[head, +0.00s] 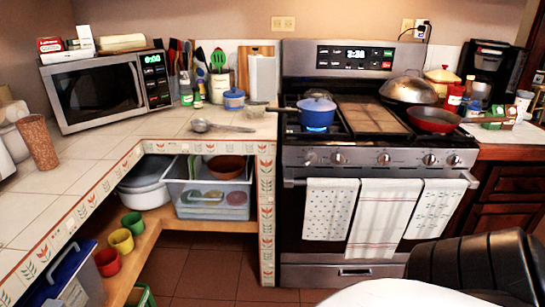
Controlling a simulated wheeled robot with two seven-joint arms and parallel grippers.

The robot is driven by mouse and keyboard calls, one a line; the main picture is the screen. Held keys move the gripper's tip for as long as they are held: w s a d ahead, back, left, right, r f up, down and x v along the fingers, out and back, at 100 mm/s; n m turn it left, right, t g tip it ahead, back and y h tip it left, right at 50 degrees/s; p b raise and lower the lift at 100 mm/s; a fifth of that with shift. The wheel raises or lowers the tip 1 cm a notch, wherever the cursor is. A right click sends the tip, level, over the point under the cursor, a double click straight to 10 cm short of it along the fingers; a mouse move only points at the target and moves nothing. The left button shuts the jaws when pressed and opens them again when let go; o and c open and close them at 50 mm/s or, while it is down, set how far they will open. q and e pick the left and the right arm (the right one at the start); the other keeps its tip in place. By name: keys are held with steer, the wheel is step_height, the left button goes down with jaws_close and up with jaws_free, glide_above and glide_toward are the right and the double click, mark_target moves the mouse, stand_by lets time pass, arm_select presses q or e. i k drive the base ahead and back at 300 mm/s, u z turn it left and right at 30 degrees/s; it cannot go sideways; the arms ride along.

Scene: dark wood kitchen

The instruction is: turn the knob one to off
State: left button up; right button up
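The stove (345,270) stands right of the tiled counter, with a row of several silver knobs along its front panel. The leftmost knob (310,158) is on the panel below the blue pot (316,104). A blue glow, like a lit flame, shows under this pot at the front left burner (317,129). The other knobs include a middle knob (384,158) and a rightmost knob (453,160). Which way each knob is turned is too small to tell. Neither of my grippers is in view.
Three towels (383,215) hang from the oven handle below the knobs. The pot's handle (283,110) points left over the counter. A red pan (433,119) sits front right on the stove. A black ribbed object (480,268) and a white rounded surface (400,293) fill the lower right.

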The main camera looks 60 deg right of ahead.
mark_target(310, 158)
steer(key=z, duration=0.6)
steer(key=i, duration=0.95)
steer(key=z, duration=0.9)
